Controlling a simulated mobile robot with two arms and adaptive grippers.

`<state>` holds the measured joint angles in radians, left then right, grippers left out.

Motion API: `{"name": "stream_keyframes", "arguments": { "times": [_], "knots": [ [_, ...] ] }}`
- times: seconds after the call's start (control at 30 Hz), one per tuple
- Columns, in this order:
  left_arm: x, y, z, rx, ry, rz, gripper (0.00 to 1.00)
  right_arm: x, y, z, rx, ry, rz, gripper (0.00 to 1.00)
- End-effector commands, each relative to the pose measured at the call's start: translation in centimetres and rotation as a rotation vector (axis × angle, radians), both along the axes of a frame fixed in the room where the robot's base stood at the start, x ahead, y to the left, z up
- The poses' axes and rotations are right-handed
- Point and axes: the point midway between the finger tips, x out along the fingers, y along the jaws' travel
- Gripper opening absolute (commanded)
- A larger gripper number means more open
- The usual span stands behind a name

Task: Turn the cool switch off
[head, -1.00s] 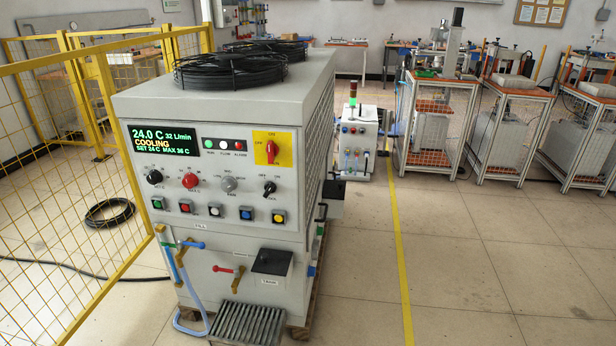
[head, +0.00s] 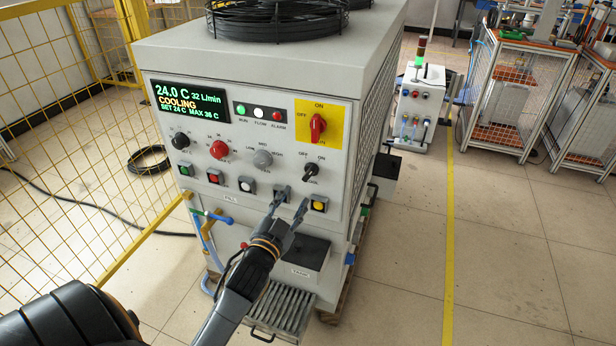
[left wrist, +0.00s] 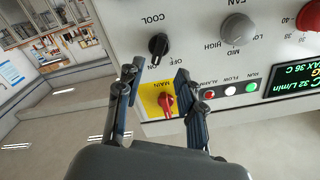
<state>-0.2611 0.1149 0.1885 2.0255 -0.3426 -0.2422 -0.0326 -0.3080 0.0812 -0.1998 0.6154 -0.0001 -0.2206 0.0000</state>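The cool switch (head: 311,172) is a small black knob at the lower right of the white machine's front panel, below OFF and ON marks. Its handle appears tilted toward ON. In the left wrist view the panel is upside down, and the black knob (left wrist: 158,46) is beside the word COOL. My left gripper (head: 292,199) is in front of the panel, below and left of the knob in the head view. Its two fingers are apart and empty. In the left wrist view the open fingers (left wrist: 155,75) point toward the knob, apart from it. My right gripper is not in view.
The green display (head: 191,101) reads 24.0 C and COOLING. A red main switch (head: 318,127) on a yellow plate is above the cool switch. A grey fan knob (head: 263,159) and yellow button (head: 319,205) are close by. A yellow mesh fence (head: 60,190) stands left.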

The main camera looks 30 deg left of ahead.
Motion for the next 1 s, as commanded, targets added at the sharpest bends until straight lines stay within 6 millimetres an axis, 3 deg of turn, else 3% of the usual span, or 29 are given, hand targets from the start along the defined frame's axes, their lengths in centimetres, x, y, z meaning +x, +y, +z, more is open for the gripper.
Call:
{"name": "stream_keyframes", "arguments": {
  "times": [0.2,0.4,0.6,0.87,1.0],
  "knots": [
    [4.8,1.1,0.1,0.000,-0.001,-0.001,0.38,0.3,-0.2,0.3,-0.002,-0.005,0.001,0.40],
    [7.6,1.8,0.0,0.000,0.000,-0.001,0.38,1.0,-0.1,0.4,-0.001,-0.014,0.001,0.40],
    [8.7,2.1,0.0,0.000,0.000,-0.001,0.38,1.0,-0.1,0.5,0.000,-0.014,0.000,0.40],
    [8.8,2.1,0.0,0.000,0.000,-0.001,0.38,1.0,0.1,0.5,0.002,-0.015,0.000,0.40],
    [8.8,2.1,0.0,0.000,0.002,-0.001,0.09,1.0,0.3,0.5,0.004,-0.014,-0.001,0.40]
  ]
}}
